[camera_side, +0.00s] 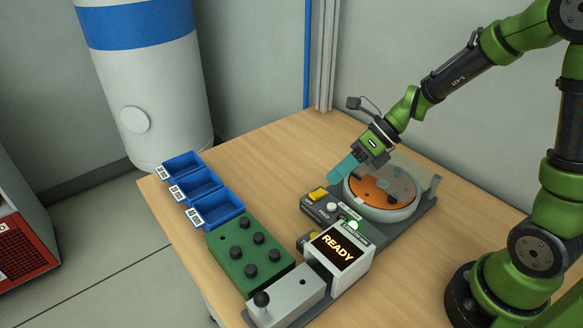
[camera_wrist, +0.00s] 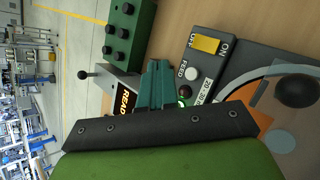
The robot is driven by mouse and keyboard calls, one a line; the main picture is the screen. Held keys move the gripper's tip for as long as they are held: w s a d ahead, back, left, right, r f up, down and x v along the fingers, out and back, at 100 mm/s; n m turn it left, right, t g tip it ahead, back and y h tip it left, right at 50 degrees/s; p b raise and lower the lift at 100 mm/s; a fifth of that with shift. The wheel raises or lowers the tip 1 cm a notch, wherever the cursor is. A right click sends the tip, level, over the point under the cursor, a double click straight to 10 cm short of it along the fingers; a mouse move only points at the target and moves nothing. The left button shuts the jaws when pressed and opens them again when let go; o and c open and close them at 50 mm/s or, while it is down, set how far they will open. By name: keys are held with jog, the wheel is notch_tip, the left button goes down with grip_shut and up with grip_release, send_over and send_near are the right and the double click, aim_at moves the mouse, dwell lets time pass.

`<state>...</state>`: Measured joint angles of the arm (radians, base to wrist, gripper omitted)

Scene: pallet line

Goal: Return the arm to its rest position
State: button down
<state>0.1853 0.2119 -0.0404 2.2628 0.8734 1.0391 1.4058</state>
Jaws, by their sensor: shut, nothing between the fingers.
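My gripper (camera_side: 343,170) is in the side view, above the left edge of the round feeder and beside its button panel. Its teal fingers are shut with nothing between them. In the wrist view the teal fingers (camera_wrist: 157,82) are together, pointing at the display. They partly hide the display and the panel. My arm reaches in from the right, bent, with the fingers pointing down and left.
The round feeder (camera_side: 411,212) with its orange disc lies under my gripper. The display (camera_side: 342,246) reads READY; a lever (camera_side: 261,299) stands in front. A green block with black knobs (camera_side: 230,262) and blue bins (camera_side: 216,208) are left. The table is clear at the back.

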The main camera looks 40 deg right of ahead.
dwell(0.4)
jog(key=s+d+r+n+t+h, duration=0.1)
jog(key=s+r+n+h, duration=0.2)
jog(key=n, duration=1.1)
jog(key=s+d+r+n+t+h, duration=0.2)
jog(key=s+r+n+h, duration=0.1)
jog(key=s+r+n, duration=0.6)
jog(key=n, duration=0.4)
jog(key=shift+r+n, duration=0.35)
jog(key=shift+n, duration=0.05)
jog(key=c, duration=1.8)
grip_release()
jog(key=shift+c, duration=0.2)
